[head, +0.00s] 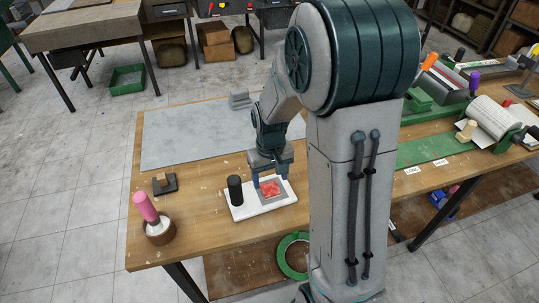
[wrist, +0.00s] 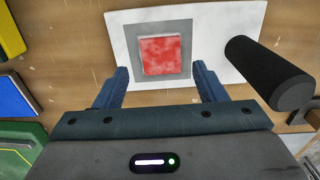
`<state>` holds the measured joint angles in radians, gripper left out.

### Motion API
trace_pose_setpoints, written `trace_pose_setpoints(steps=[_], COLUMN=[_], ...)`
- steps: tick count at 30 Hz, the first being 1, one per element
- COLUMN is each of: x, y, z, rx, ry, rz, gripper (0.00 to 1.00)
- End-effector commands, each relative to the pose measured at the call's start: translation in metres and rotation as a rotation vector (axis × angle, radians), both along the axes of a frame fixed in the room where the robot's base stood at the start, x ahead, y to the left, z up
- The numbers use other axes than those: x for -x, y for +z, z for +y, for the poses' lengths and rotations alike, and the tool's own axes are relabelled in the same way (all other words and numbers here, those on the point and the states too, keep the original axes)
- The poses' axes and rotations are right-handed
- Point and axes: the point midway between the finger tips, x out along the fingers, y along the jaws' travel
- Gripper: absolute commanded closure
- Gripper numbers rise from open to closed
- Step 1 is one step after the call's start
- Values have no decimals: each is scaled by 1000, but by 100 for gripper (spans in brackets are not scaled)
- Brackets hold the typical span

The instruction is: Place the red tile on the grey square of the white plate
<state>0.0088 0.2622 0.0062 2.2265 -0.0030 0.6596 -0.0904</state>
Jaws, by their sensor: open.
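The red tile (wrist: 162,55) lies on the grey square (wrist: 185,27) of the white plate (wrist: 230,25). In the wrist view it lies flat, with grey showing around it. The tile (head: 270,188) and the white plate (head: 240,212) also show in the head view, near the table's front edge. My gripper (wrist: 162,75) is open, with one blue finger on each side of the tile and apart from it in the wrist view. In the head view my gripper (head: 270,178) is low over the plate.
A black cylinder (head: 235,190) stands on the plate's left end, close to my gripper. A pink-handled tool in a round holder (head: 160,231) stands at the table's front left. A grey mat (head: 190,135) lies behind the plate.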

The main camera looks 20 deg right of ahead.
Motion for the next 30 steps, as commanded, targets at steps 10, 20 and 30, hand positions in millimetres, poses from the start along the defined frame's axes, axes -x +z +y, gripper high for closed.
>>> trace_pose_setpoints(steps=[10, 20, 30], x=[-3, 14, 99], y=[73, 106, 150], z=[0, 0, 0], rx=[0, 0, -4], ry=[-1, -9, -54], rz=[-10, -44, -216], gripper=[36, 36, 36])
